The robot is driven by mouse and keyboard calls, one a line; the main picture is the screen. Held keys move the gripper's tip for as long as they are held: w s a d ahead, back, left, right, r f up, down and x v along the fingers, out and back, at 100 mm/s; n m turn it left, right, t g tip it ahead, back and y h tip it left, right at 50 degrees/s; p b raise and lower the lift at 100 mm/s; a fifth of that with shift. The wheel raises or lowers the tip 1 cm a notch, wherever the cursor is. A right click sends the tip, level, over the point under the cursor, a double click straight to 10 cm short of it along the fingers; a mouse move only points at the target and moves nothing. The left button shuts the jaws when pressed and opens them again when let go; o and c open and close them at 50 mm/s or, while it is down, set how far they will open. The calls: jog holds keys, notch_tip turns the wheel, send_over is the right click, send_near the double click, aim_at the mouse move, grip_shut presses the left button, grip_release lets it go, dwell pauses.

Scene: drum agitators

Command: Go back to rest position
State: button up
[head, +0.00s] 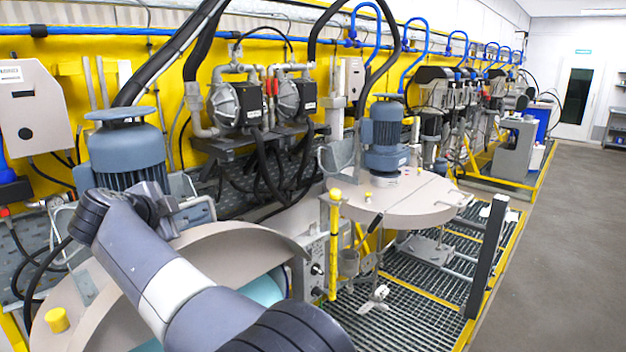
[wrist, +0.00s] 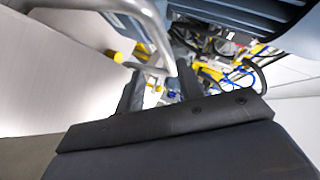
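My gripper (head: 165,212) is at the left in the head view, just in front of a blue-grey motor (head: 127,150) on the nearest drum agitator. In the wrist view its two dark fingers (wrist: 158,90) stand apart with a gap between them. A bent grey metal tube (wrist: 150,30) runs down close to the fingers; I cannot tell whether it touches them. The near drum lid (head: 225,245) is beige and raised at its edge, and my arm hides part of it.
A second agitator with a blue motor (head: 385,135) stands on a round lid (head: 405,197) at centre. A dark post (head: 487,255) stands at the edge of the metal grating (head: 400,320). Pumps (head: 237,105) line the yellow wall. The grey floor (head: 575,230) at right is clear.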

jog(key=x, duration=0.3)
jog(key=shift+w+d+f, duration=0.25)
jog(key=shift+d, duration=0.15)
